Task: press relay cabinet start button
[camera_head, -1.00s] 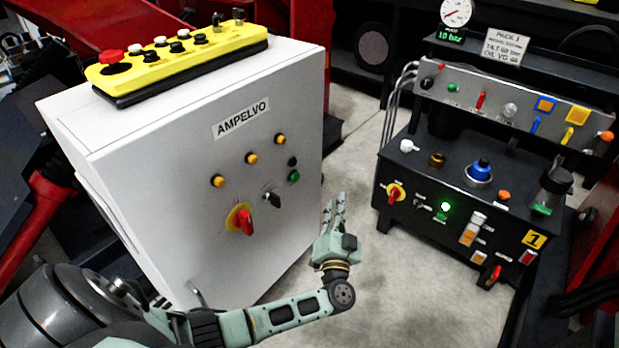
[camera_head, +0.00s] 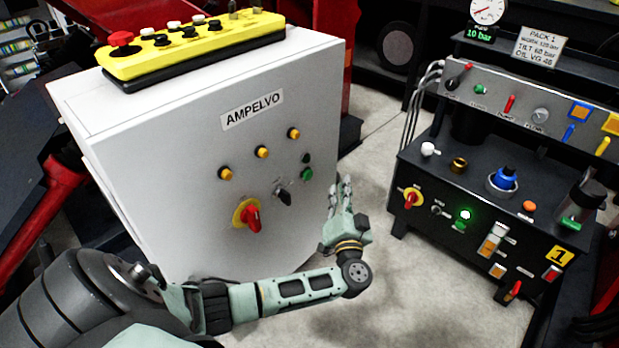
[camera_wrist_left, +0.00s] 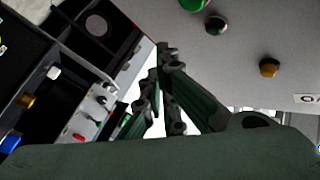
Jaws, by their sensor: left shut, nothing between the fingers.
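The relay cabinet (camera_head: 150,160) is a pale grey box labelled AMPELVO. Near the right edge of its front is a green button (camera_head: 306,174), with a small black button (camera_head: 308,158) just above it. In the left wrist view the green button (camera_wrist_left: 193,4) is cut by the top edge, and the black button (camera_wrist_left: 215,23) is beside it. My left gripper (camera_head: 345,190) is shut and empty, just right of the cabinet front and slightly below the green button in the head view. The fingers (camera_wrist_left: 164,55) show apart from the button in the wrist view. My right gripper is out of view.
The cabinet front also has several amber lamps (camera_head: 262,152), a red-yellow rotary switch (camera_head: 248,216) and a black selector (camera_head: 283,195). A yellow control pendant (camera_head: 190,48) lies on top. A black hydraulic pack (camera_head: 470,200) stands to the right. Bare floor (camera_head: 400,270) lies between.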

